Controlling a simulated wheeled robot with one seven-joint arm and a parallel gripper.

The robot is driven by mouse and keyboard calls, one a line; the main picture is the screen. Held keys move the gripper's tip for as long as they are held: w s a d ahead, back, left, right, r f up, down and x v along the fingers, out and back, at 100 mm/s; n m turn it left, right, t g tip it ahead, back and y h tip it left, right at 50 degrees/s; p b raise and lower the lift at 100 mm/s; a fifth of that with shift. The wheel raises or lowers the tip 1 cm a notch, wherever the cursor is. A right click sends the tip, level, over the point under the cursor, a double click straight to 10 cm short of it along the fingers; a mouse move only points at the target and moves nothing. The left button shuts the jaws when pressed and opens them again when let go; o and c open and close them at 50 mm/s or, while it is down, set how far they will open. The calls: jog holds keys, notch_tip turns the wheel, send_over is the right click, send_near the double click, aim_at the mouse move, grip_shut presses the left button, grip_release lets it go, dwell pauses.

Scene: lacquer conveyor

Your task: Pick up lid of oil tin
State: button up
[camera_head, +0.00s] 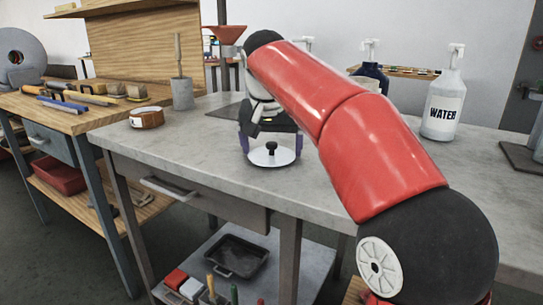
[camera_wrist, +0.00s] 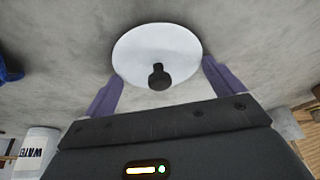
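The lid (camera_head: 260,159) is a round pale metal disc with a black knob (camera_head: 271,148) at its centre. It is low at the bench top in the head view; whether it touches the bench or something beneath it, I cannot tell. My gripper (camera_head: 270,145) is open above and behind it, its purple fingers spread to either side. In the wrist view the lid (camera_wrist: 155,42) lies beyond the fingertips, with the knob between the fingers of my gripper (camera_wrist: 162,74) and apart from both. No oil tin is clearly identifiable.
The grey workbench (camera_head: 200,150) is clear around the lid. A brown round container (camera_head: 147,118) stands at its left edge, a grey pot (camera_head: 182,94) behind. A WATER spray bottle (camera_head: 441,108) and a dark blue bottle (camera_head: 371,73) stand to the right.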

aim_at(271, 143)
notch_tip(271, 143, up, 8)
jog(key=p, duration=0.2)
jog(key=shift+w+p, duration=0.1)
jog(key=shift+p, duration=0.2)
jog(key=shift+r, duration=1)
